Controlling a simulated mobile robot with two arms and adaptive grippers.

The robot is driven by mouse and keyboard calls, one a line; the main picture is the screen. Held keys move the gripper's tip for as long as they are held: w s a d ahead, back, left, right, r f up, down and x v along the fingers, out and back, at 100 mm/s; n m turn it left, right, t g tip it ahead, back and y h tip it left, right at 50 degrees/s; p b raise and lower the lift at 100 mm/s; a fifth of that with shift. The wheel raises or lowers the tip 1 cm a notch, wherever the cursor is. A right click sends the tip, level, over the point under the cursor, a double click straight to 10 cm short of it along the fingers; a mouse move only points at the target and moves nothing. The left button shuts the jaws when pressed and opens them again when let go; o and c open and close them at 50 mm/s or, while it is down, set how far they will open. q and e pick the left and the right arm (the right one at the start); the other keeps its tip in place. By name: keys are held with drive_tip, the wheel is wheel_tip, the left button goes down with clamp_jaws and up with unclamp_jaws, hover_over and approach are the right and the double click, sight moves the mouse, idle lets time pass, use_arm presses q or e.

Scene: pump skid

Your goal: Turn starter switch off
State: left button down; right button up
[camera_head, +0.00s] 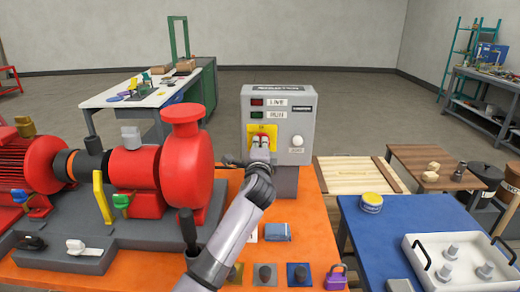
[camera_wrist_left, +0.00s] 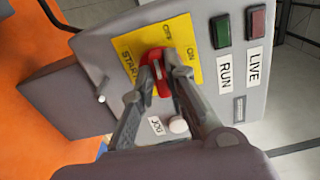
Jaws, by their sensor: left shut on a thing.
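The starter switch is a red knob (camera_wrist_left: 158,72) on a yellow plate (camera_wrist_left: 187,40) with START, OFF and ON printed on it. The plate is on the front of a grey control box (camera_head: 302,105), and the yellow plate also shows in the head view. My left gripper (camera_wrist_left: 163,74) is shut on the red knob, with a finger on each side of it. In the head view my left gripper (camera_head: 262,150) reaches up to the box front and covers much of the knob. The knob's exact setting is hard to tell. My right gripper is not in view.
The box has a red LIVE lamp (camera_wrist_left: 256,20), a green RUN lamp (camera_wrist_left: 221,31) and a white JOG button (camera_wrist_left: 178,125). A red pump (camera_head: 187,165) stands left of my arm. A purple padlock (camera_head: 336,278) lies at the orange bench's front. A blue table (camera_head: 365,235) stands at right.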

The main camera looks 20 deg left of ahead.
use_arm(q)
drive_tip(key=shift+n, duration=0.5)
drive_tip(key=c, duration=1.6)
unclamp_jaws()
drive_tip(key=shift+s, duration=0.15)
drive_tip(key=v, duration=1.1)
drive_tip(key=shift+s, duration=0.35)
drive_tip(key=shift+d, duration=0.15)
